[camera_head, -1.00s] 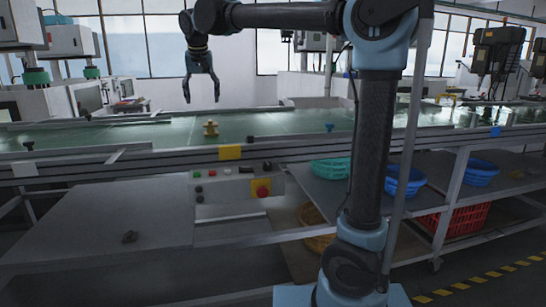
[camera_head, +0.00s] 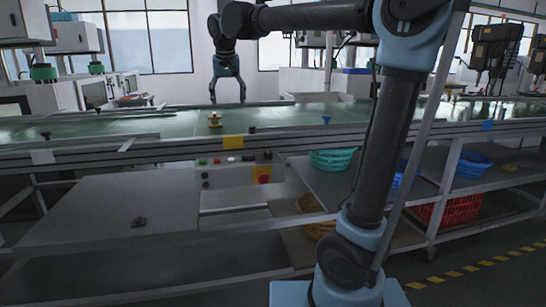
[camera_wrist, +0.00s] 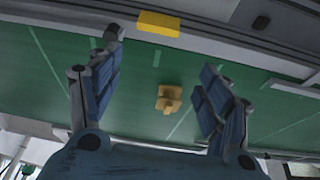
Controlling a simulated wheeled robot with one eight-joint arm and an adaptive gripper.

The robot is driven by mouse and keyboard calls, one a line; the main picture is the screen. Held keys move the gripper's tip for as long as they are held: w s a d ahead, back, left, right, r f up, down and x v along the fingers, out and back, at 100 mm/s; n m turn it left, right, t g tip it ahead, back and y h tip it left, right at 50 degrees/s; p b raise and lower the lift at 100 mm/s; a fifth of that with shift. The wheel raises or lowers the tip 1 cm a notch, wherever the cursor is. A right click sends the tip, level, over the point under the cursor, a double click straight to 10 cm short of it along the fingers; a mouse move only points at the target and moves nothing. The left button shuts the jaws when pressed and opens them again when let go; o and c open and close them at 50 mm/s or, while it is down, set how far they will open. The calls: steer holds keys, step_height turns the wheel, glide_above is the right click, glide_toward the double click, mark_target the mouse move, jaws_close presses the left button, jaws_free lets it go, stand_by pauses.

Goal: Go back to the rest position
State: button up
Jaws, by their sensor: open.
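My gripper (camera_head: 228,101) hangs from my raised arm above the green conveyor belt (camera_head: 300,113), its fingers pointing down. It is open and empty. It also shows in the wrist view (camera_wrist: 155,80), with its two fingers spread wide apart. A small yellow-tan part (camera_head: 215,120) stands on the belt just left of and below the gripper in the head view. In the wrist view the same part (camera_wrist: 169,99) shows between the fingers, apart from them, on the belt.
Below the belt is a control box (camera_head: 232,172) with buttons. A dark lump (camera_head: 139,222) lies on the lower shelf (camera_head: 80,215). Teal (camera_head: 333,160), blue (camera_head: 472,165) and red (camera_head: 450,211) baskets stand under the line at right. Machines stand behind. The air above the belt is free.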

steer(key=s+d+f, duration=0.3)
steer(key=d+f, duration=0.2)
steer(key=d, duration=0.3)
steer(key=s+d+f+m+g, duration=0.1)
steer(key=s+d+f, duration=0.35)
steer(key=d, duration=0.35)
steer(key=s+d+f, duration=0.3)
steer(key=d+f, duration=0.2)
steer(key=d, duration=0.4)
steer(key=s+d+f, duration=0.5)
steer(key=s+f, duration=0.3)
steer(key=f, duration=0.2)
steer(key=s+d+f+m+g, duration=0.1)
steer(key=s+d+f, duration=0.4)
steer(key=s+f, duration=0.3)
steer(key=shift+f+h, duration=0.3)
steer(key=shift+f, duration=0.65)
steer(key=shift+d, duration=0.1)
steer(key=shift+w+f, duration=0.2)
steer(key=shift+w, duration=0.3)
